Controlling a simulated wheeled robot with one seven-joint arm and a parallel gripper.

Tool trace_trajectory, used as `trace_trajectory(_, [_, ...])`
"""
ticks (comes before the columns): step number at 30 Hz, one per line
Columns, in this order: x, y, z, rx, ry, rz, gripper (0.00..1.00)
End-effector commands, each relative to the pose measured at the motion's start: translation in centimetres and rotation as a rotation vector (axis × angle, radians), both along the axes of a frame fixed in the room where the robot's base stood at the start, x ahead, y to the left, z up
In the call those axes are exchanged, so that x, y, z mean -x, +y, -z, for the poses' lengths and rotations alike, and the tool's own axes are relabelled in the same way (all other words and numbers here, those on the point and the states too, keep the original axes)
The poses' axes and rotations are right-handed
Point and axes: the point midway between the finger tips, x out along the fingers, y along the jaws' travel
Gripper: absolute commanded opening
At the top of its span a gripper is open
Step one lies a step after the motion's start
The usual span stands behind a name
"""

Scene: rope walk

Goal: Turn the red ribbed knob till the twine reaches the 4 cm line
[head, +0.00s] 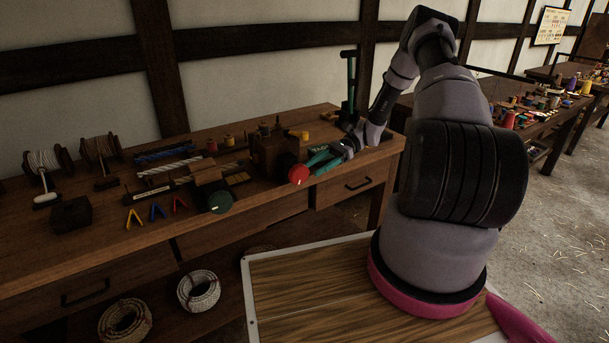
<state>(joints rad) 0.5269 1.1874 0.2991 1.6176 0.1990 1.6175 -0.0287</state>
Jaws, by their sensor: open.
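The red knob (299,174) sticks out from the front of a dark wooden block (273,150) on the bench; its ribs are too small to make out. My gripper (316,163) is just right of the red knob, its green fingers pointing left toward it. The fingers are open, and I see nothing between them. I cannot tell whether a fingertip touches the knob. The twine and the 4 cm line cannot be made out from here.
Spools (45,165) stand at the far left. A green-handled upright tool (350,85) stands behind my gripper.

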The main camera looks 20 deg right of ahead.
Motion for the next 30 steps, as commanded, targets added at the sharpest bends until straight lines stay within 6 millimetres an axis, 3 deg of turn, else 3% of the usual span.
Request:
trace_trajectory(3, [-0.6, -1.9, -0.5, 0.001, -0.002, 0.002, 0.6])
trace_trajectory(9, [-1.0, -3.3, -1.0, 0.0, 0.0, -0.001, 0.6])
trace_trajectory(23, [-1.1, -3.4, -1.1, 0.002, -0.001, -0.002, 0.6])
trace_trajectory(26, [-1.1, -3.3, -2.0, 0.022, -0.019, -0.015, 0.6])
trace_trajectory(30, [-1.1, -3.0, -5.5, 0.107, -0.095, -0.069, 0.6])
